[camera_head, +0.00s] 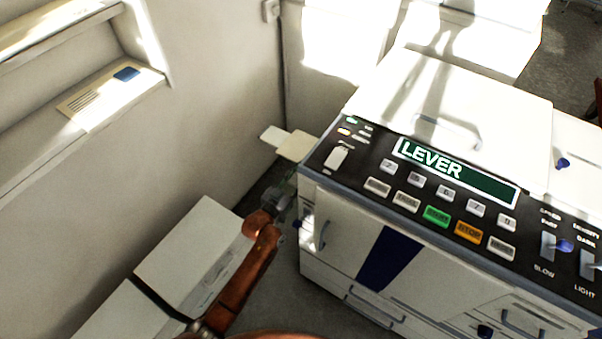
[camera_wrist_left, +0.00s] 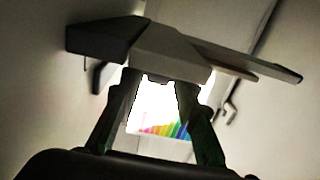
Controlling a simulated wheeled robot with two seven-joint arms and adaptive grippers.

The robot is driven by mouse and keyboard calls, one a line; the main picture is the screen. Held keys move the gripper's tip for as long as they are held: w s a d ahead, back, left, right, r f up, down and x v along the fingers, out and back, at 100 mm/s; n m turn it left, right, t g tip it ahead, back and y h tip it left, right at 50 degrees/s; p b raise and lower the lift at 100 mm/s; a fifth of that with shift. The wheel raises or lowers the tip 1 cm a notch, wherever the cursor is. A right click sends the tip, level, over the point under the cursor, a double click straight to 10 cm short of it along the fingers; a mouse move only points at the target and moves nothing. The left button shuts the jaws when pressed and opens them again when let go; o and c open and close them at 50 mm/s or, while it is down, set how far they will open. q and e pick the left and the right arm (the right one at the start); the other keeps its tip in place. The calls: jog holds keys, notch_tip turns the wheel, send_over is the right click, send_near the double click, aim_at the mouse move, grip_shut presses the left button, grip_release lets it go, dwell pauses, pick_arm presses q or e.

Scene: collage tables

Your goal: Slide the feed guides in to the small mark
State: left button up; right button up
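A white machine (camera_head: 345,240) stands at the right with a dark control panel; its green display (camera_head: 455,174) reads LEVER. A cream tray (camera_head: 292,144) juts from its left side. I cannot make out the feed guides or a small mark on it. My left gripper (camera_head: 281,198) is below the tray, close to the machine's left side. In the left wrist view its two fingers (camera_wrist_left: 157,88) are apart with a bright gap between them. A grey flat-sided part (camera_wrist_left: 165,52), seen from below, lies just beyond the fingertips; I cannot tell whether they touch it. My right gripper is not in view.
Two white boxes (camera_head: 190,258) stand at the lower left, beside my left arm. A wall shelf (camera_head: 110,98) with a blue item is at the upper left. A handle (camera_head: 323,234) sits on the machine's front. Rainbow stripes (camera_wrist_left: 170,129) show between the fingers.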

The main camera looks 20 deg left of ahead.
pick_arm(q)
jog(key=shift+o, duration=0.8)
jog(key=shift+d, duration=0.1)
jog(key=shift+s, duration=0.15)
jog(key=v, duration=1.1)
jog(key=shift+s, duration=0.35)
